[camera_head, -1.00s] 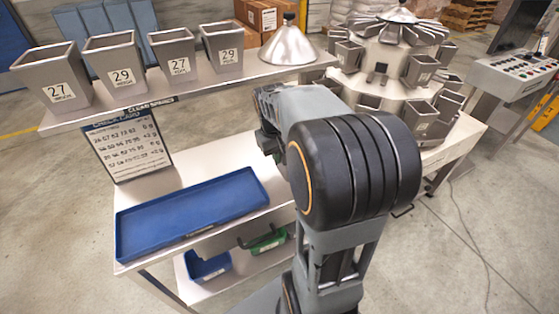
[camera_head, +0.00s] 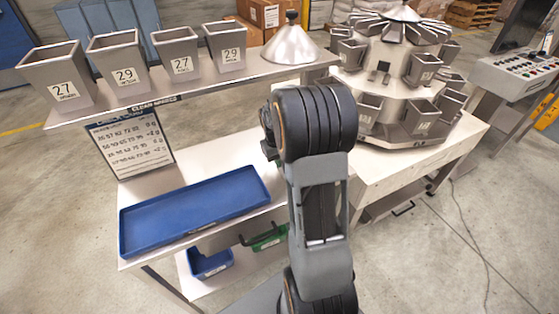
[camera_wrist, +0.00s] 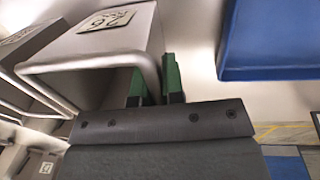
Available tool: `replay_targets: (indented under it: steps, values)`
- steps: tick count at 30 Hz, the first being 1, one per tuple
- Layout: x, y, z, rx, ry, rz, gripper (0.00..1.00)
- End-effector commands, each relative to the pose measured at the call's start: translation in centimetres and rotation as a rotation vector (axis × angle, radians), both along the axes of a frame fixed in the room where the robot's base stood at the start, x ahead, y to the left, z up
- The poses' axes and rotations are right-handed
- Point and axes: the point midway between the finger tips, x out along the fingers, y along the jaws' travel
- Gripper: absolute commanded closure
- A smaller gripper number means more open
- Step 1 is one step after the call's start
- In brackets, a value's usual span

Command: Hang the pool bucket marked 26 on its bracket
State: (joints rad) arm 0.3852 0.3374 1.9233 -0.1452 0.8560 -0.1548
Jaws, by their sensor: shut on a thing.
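The bucket marked 26 (camera_wrist: 130,40) shows in the wrist view as a grey metal box with a label and its open mouth toward the camera. My gripper (camera_wrist: 157,82) has green fingertips, one just inside the mouth and one outside, shut on the bucket's side wall. In the head view, my arm hides the gripper and this bucket. The weigher (camera_head: 395,85) carries rings of grey buckets. A gap with a small dark fitting (camera_head: 379,72) shows between its upper buckets; I cannot tell whether it is number 26's bracket.
A blue tray (camera_head: 125,240) lies below. A control panel (camera_head: 520,75) stands to the right.

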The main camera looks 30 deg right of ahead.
Motion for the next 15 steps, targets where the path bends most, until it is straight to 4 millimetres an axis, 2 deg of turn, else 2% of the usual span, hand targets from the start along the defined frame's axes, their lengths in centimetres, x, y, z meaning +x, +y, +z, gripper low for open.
replay_targets:
  steps: [12,13,15]
  values:
    - [0.03,-0.01,-0.56,-0.001,-0.003,0.001,1.0]
    - [0.0,0.02,-0.64,0.0,-0.001,0.001,0.9]
    - [0.0,0.02,-0.54,0.0,-0.001,0.001,0.83]
